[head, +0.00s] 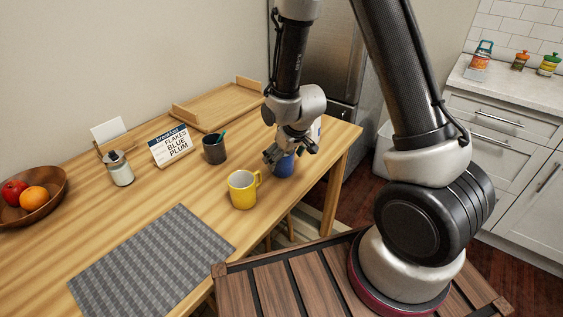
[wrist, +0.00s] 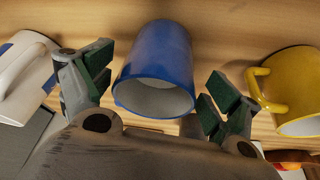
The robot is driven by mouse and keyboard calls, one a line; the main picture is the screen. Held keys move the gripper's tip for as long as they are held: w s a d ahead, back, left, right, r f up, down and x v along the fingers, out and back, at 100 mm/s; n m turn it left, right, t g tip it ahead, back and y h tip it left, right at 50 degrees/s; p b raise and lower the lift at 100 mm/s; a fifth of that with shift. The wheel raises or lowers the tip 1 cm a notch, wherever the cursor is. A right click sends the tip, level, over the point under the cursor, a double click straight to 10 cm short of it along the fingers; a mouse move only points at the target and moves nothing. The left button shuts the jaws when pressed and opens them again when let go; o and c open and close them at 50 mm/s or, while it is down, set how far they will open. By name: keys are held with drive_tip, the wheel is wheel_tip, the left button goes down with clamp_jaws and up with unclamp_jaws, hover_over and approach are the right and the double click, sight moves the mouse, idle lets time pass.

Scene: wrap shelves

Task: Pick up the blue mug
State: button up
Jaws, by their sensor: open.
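The blue mug (head: 284,164) stands on the wooden table near its right end, partly hidden behind my gripper in the head view. My gripper (head: 290,152) is above and around it, pointing down. In the wrist view the blue mug (wrist: 155,70) lies between the two green-padded fingers of my gripper (wrist: 155,85). The fingers are spread wide, with a gap on each side of the mug. Its handle is not visible. The inside of the mug looks pale and empty.
A yellow mug (head: 243,189) stands close by, left of the blue one; it also shows in the wrist view (wrist: 294,92). A white mug (wrist: 22,76) is near the other finger. A dark pencil cup (head: 214,150), a menu sign (head: 171,146) and a wooden tray (head: 220,104) are farther back.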

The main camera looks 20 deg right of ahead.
drive_tip(key=x, duration=0.3)
drive_tip(key=shift+w+d+f, duration=0.1)
drive_tip(key=shift+f, duration=0.05)
drive_tip(key=c, duration=1.3)
